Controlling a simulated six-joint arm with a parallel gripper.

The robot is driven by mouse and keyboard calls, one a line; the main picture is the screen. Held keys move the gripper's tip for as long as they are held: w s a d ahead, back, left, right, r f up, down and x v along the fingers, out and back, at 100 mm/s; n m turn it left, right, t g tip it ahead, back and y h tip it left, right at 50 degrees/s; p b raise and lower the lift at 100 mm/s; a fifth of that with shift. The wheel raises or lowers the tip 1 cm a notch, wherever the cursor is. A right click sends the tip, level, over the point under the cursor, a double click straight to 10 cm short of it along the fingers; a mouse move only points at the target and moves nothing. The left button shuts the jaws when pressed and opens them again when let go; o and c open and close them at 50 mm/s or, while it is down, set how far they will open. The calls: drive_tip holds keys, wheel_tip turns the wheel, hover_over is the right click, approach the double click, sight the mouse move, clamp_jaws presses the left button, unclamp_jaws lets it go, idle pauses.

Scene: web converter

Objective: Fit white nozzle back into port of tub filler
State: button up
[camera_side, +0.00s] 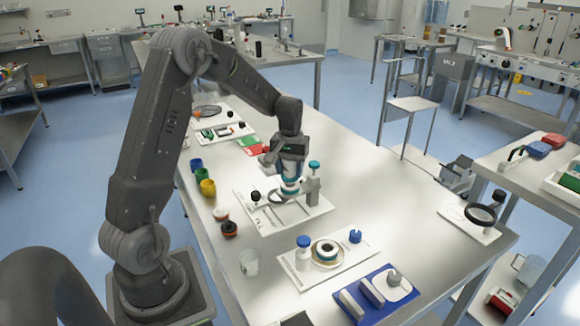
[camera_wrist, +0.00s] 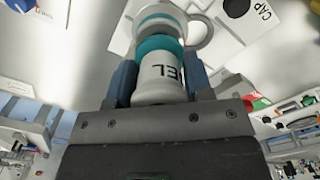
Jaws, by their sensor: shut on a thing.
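My gripper (camera_side: 289,183) is shut on the white nozzle (camera_wrist: 160,82), which has a teal band and dark lettering. In the wrist view the nozzle sits between the blue fingers (camera_wrist: 158,80). In the side view my gripper is over a white base plate (camera_side: 300,219) beside a grey post with a teal knob (camera_side: 314,166), apparently the tub filler. A pale ring (camera_wrist: 204,30) shows just right of the nozzle's far end in the wrist view. The port is not clearly seen, and I cannot tell whether the nozzle touches it.
A black knob (camera_side: 256,196) stands on the plate's left. In front are a plate with a blue-capped bottle (camera_side: 303,254) and round dish (camera_side: 326,251), and a blue tray (camera_side: 378,308). Coloured cups (camera_side: 207,188) line the left edge.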

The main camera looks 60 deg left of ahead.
drive_tip(key=shift+f, duration=1.05)
idle(0.4)
drive_tip(key=o, duration=1.3)
wheel_tip(320, 180, up, 14)
drive_tip(key=shift+f, duration=0.1)
drive_tip(key=shift+d, duration=0.1)
drive_tip(key=s+d+r+m+t, duration=0.25)
drive_tip(key=s+d, duration=0.35)
drive_tip(key=d, duration=0.3)
drive_tip(key=s+d+r+m+t, duration=0.1)
drive_tip(key=s+d+r+m, duration=0.25)
drive_tip(key=s+d, duration=0.4)
drive_tip(key=s+d+f+m+t, duration=0.2)
drive_tip(key=s+d, duration=0.4)
drive_tip(key=shift+d+f+m, duration=0.25)
drive_tip(key=shift+d+m, duration=0.1)
drive_tip(key=shift+m, duration=0.05)
